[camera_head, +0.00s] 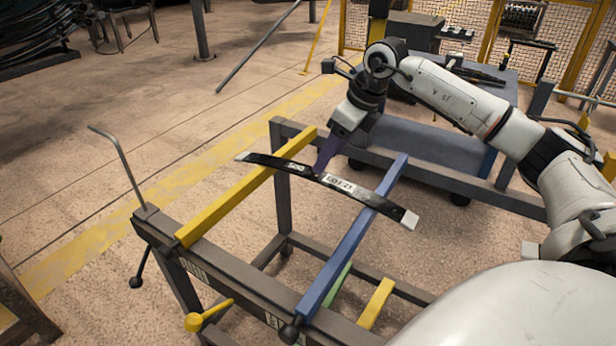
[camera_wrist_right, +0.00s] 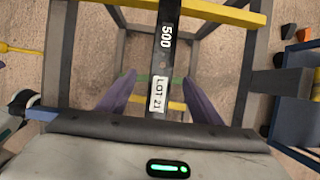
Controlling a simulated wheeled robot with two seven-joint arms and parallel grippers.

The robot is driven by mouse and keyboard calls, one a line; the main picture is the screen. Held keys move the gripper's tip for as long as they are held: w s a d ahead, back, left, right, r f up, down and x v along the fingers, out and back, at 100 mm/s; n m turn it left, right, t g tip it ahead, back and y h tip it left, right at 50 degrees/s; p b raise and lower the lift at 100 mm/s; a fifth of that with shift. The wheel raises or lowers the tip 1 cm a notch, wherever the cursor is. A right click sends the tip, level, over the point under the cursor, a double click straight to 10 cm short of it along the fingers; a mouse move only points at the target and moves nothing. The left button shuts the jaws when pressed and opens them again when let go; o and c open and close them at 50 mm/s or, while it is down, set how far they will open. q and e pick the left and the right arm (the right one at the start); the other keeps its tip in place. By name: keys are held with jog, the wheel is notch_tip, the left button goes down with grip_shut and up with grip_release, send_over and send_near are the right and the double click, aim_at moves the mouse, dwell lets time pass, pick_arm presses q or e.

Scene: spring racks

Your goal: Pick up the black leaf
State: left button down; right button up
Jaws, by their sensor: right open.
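The black leaf (camera_head: 375,199) is a long, slightly curved strip with pale ends and a white "LOT 21" label. It lies across a yellow bar (camera_head: 245,190) and a blue bar (camera_head: 352,235) of the rack. In the right wrist view the leaf (camera_wrist_right: 165,62) runs down the middle, with "500" printed on it. My right gripper (camera_head: 322,170) is above the leaf near its middle. Its purple fingers in the right wrist view (camera_wrist_right: 160,88) are open, one on each side of the leaf, with gaps between. My left gripper is not in view.
The dark rack frame (camera_head: 235,275) has a bent upright rod (camera_head: 120,165) at its left corner and a yellow-knobbed handle (camera_head: 207,316) in front. Lower green and yellow bars (camera_head: 377,303) sit beneath. A blue cart (camera_head: 430,145) stands behind. Floor at left is mostly clear.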

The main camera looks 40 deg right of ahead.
aim_at(319, 177)
jog(key=x, duration=0.3)
jog(key=shift+a+f, duration=0.15)
jog(key=shift+f, duration=0.25)
jog(key=shift+w+d+x, duration=0.1)
jog(key=shift+w+x, duration=0.05)
jog(key=shift+x, duration=0.75)
jog(key=shift+w+d+x, duration=0.1)
jog(key=shift+w+x, duration=0.05)
jog(key=shift+x, duration=0.8)
jog(key=shift+w+d+x, duration=0.1)
jog(key=shift+w+x, duration=0.1)
jog(key=shift+x, duration=0.7)
jog(key=shift+r, duration=0.2)
jog(key=c, duration=1)
jog(key=shift+w+r, duration=0.15)
jog(key=shift+r, duration=0.05)
jog(key=shift+c, duration=1.2)
jog(key=shift+r, duration=0.15)
